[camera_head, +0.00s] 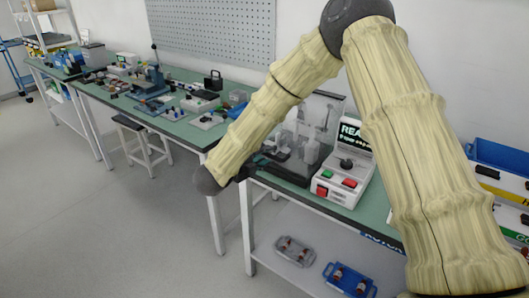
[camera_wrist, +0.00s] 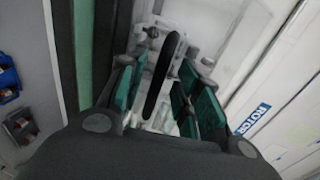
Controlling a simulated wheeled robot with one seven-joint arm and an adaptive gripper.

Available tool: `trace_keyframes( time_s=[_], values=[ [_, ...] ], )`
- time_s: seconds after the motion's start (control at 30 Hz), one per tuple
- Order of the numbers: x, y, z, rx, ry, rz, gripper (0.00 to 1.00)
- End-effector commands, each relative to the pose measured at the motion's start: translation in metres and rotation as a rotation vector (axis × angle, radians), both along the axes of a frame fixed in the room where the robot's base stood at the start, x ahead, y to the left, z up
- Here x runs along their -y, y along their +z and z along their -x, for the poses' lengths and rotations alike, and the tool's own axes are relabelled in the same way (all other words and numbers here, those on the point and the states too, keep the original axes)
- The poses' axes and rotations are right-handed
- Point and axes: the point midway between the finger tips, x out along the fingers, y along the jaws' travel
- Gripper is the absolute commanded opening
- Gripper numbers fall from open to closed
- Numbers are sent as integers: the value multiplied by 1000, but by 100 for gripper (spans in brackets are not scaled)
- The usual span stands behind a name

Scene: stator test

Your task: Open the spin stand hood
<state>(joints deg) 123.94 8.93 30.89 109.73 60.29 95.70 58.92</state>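The spin stand hood (camera_head: 325,108) is a clear box on the green bench, left of the control box, and appears closed over pale equipment. Part of it is hidden behind my arm. My gripper (camera_head: 259,163) is at the hood's front left, mostly hidden in the head view. In the wrist view my gripper (camera_wrist: 160,88) is open, with teal pads on both sides. A slim black bar (camera_wrist: 163,75), apparently the hood's handle, lies between the fingers with gaps visible on both sides. I cannot tell whether either pad touches it.
The control box (camera_head: 345,165) with a screen, a knob and red and green buttons stands right of the hood. Blue bins (camera_head: 497,155) are further right. Trays with parts (camera_head: 348,280) lie on the lower shelf. Tools crowd the bench to the left (camera_head: 155,85). The floor in front is clear.

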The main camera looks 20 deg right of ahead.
Motion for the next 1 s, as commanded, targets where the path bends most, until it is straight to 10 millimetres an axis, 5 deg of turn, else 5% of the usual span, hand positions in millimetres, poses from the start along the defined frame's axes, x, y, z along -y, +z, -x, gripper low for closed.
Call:
trace_keyframes(
  time_s=[0.57,0.77,1.0],
  values=[
    [16,-5,-13,0,2,0,34],
    [15,-5,-13,0,2,0,0],
    [15,-4,-13,-1,2,0,0]
  ],
)
